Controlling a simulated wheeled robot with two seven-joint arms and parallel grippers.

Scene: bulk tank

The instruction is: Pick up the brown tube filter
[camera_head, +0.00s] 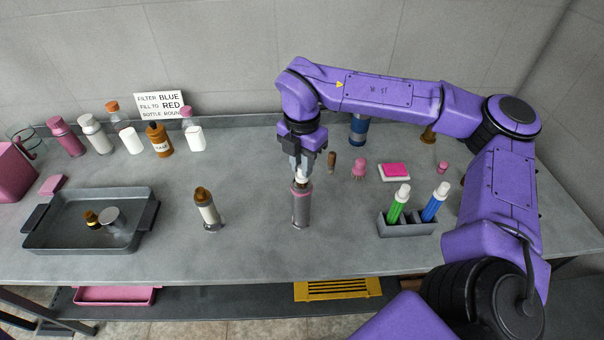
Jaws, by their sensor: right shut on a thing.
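My right gripper (301,174) points down at the middle of the bench. It is shut on the white top of a slim grey and pink bottle (301,208), which stands upright at the bench or just above it; I cannot tell which. Several brown things could be the brown tube filter, and I cannot tell which is: a small brown cylinder (332,161) just right of the gripper, a brown-topped pale tube (207,210) to the left, and a small brown piece (428,134) at the back right. My left gripper is not in view.
A grey rack (407,228) holds a green tube (398,205) and a blue tube (434,203). A dark tray (62,238) with small items lies at left. Several bottles stand along the back left by a sign (160,103). A pink block (394,171) lies right of the gripper.

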